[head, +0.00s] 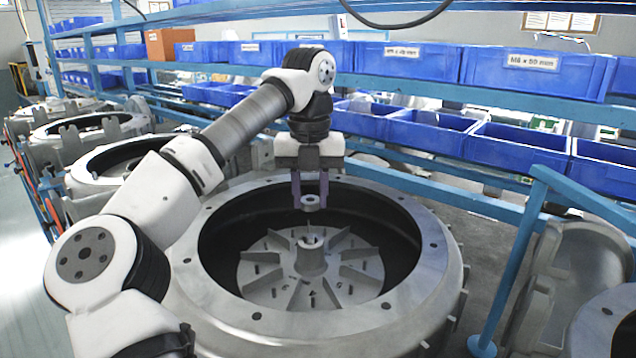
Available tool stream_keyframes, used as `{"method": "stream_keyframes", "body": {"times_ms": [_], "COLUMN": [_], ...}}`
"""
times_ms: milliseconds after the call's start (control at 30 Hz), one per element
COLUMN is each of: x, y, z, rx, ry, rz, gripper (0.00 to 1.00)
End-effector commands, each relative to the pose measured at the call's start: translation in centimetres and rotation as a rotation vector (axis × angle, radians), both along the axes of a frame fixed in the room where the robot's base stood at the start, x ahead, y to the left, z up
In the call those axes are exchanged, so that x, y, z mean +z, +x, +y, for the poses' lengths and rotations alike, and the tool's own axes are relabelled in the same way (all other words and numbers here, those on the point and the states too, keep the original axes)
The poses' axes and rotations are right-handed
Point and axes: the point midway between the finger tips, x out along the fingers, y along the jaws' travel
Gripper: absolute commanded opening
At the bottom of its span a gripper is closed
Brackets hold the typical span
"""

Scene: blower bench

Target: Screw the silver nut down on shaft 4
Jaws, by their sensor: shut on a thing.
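My gripper (310,198) points straight down over the open blower housing (228,295). Its two fingers are shut on the silver nut (311,203), a small ring held level between the fingertips. Below the nut, a grey finned impeller (270,270) lies inside the housing's black bore. A hub with a short shaft (311,240) rises from the impeller's middle. The nut is above the shaft tip and a visible gap separates them. No number shows on the shaft, so I cannot read which one it is.
Blue racks with blue bins (520,150) run along the back, close behind the housing. Similar housings (120,165) stand in a row at the left. A blue post (512,260) stands at the right. The space inside the bore around the hub is open.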

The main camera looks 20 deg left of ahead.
Motion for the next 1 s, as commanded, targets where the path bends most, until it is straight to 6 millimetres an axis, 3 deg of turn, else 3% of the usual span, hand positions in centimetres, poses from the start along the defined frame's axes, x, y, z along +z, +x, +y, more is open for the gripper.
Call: {"method": "stream_keyframes", "body": {"times_ms": [500, 1000], "x": [0.0, -4.2], "y": [-0.2, -0.2], "z": [0.0, 0.0], "rx": [-0.048, -0.051], "ry": [0.000, 0.000], "rz": [0.000, 0.001], "gripper": [0.07, 0.07]}}
